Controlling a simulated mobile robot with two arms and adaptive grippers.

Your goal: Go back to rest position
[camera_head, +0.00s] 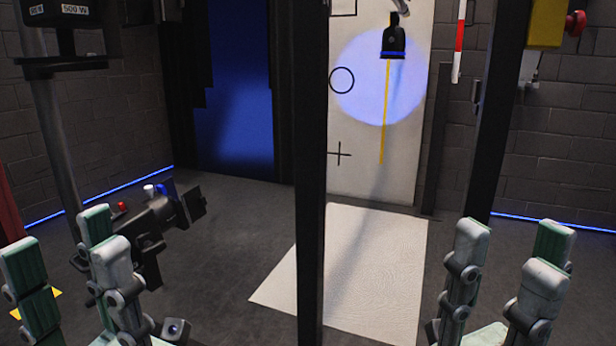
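My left gripper (62,262) is at the bottom left, its green-padded grey fingers pointing up and spread apart. My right gripper (510,268) is at the bottom right, its fingers also pointing up and spread apart. I see nothing between the fingers of either gripper. A red knob button (575,23) sticks out of a yellow box (547,22) at the upper right, well above my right gripper. The lower parts of both grippers are cut off by the frame's bottom edge.
A dark upright post (311,180) stands in the middle, another (497,110) at right. A black camera-like device (150,225) stands behind my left gripper. A white sheet (385,270) lies on the floor below a white panel (350,130) with a lit circle. Floor around the sheet is clear.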

